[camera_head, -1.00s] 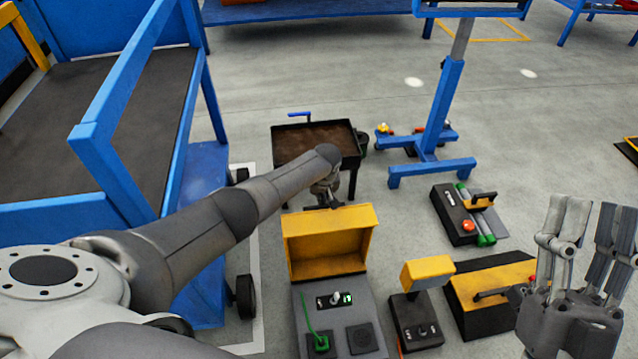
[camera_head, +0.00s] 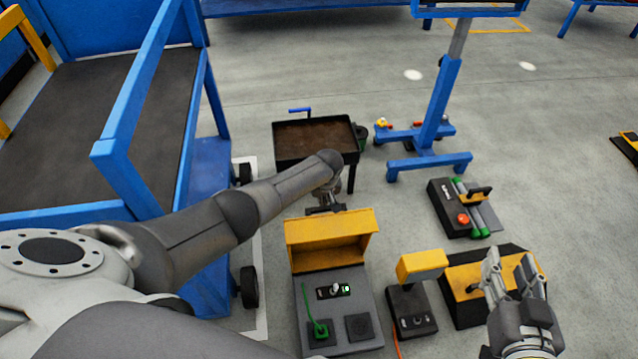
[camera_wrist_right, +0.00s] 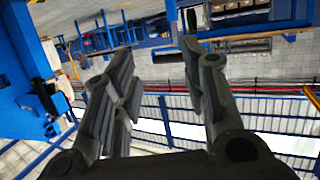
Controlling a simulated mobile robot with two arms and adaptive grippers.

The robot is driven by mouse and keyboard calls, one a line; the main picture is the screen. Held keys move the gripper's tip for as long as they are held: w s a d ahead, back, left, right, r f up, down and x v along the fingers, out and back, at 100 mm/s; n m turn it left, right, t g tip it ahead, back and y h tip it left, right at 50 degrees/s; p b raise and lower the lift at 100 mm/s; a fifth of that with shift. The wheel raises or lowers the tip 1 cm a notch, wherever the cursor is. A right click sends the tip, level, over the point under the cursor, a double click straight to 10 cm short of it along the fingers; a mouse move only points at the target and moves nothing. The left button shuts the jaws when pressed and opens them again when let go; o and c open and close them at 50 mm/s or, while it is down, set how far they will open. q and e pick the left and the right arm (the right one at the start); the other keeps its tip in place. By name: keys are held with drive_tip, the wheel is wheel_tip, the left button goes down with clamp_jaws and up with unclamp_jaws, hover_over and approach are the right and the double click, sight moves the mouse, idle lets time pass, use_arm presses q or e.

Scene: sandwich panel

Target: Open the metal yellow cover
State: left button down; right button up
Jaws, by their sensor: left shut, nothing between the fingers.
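The yellow metal cover (camera_head: 328,239) stands raised at the back of a grey panel (camera_head: 308,292) in the head view, its hollow inner side facing me. Under it the panel shows a switch with a green light, a green cable in a socket and a dark square plate. My left gripper (camera_head: 326,208) is shut and empty just behind the cover's top edge; the arm hides part of it, and I cannot tell whether it touches the cover. My right gripper (camera_head: 510,268) is at the lower right, over a black and yellow box; its fingers stand apart in the right wrist view (camera_wrist_right: 150,75).
A small box with a yellow flap (camera_head: 422,264) stands right of the panel. The black and yellow box (camera_head: 463,275) is further right, and a device with a red button (camera_head: 457,214) lies behind. A dark tray table (camera_head: 316,135) and a blue stand (camera_head: 437,120) are further back.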

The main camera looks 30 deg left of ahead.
use_arm(q)
drive_tip(key=shift+s+d+r+p, duration=0.35)
drive_tip(key=shift+s+d+p, duration=0.35)
drive_tip(key=shift+p, duration=0.55)
use_arm(e)
drive_tip(key=s+d+f+g+h, duration=0.2)
drive_tip(key=s+d+f+g, duration=0.2)
drive_tip(key=s+f+g, duration=0.3)
wheel_tip(320, 180, down, 2)
drive_tip(key=shift+s+f, duration=0.25)
drive_tip(key=shift+s, duration=0.9)
use_arm(q)
drive_tip(key=shift+r, duration=0.15)
